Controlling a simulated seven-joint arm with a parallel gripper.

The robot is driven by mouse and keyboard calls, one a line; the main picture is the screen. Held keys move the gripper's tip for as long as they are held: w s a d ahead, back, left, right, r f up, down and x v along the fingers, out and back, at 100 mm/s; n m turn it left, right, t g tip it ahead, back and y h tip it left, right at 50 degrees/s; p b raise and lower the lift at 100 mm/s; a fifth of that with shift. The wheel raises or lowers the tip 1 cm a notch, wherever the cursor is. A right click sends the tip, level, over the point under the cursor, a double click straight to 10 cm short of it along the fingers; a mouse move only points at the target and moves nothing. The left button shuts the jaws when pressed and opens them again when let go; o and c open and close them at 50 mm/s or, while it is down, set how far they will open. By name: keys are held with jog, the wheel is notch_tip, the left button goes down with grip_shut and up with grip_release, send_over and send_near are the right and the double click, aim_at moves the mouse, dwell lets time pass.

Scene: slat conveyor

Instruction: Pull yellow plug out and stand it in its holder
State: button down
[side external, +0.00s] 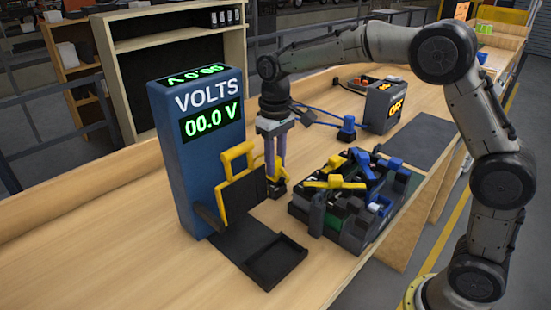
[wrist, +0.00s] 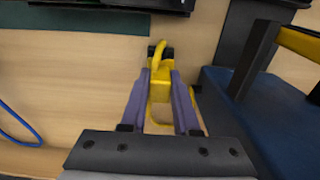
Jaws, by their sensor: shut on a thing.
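The yellow plug (wrist: 158,78) sits between the purple fingers of my gripper (wrist: 160,75) in the wrist view. My gripper is shut on it and points down. In the side view my gripper (side external: 275,178) is just right of the tall blue meter, close above the bench, and only a thin yellow strip of the plug (side external: 279,168) shows. A small dark block (side external: 277,190) lies at the fingertips; a black part also shows at the plug's far end in the wrist view. I cannot tell whether plug and block are joined, or which part is the holder.
The blue VOLTS meter (side external: 190,165) reads 00.0 V. A yellow-handled black panel (side external: 240,190) and a black tray (side external: 265,250) stand before it. A cluttered rack (side external: 345,195) of dark, yellow and blue pieces is close right. A grey box (side external: 385,105) reads OFF.

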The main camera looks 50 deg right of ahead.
jog(key=shift+f, duration=1.05)
dwell(0.4)
jog(key=c, duration=0.6)
grip_release()
notch_tip(320, 180, up, 12)
jog(key=shift+r, duration=0.85)
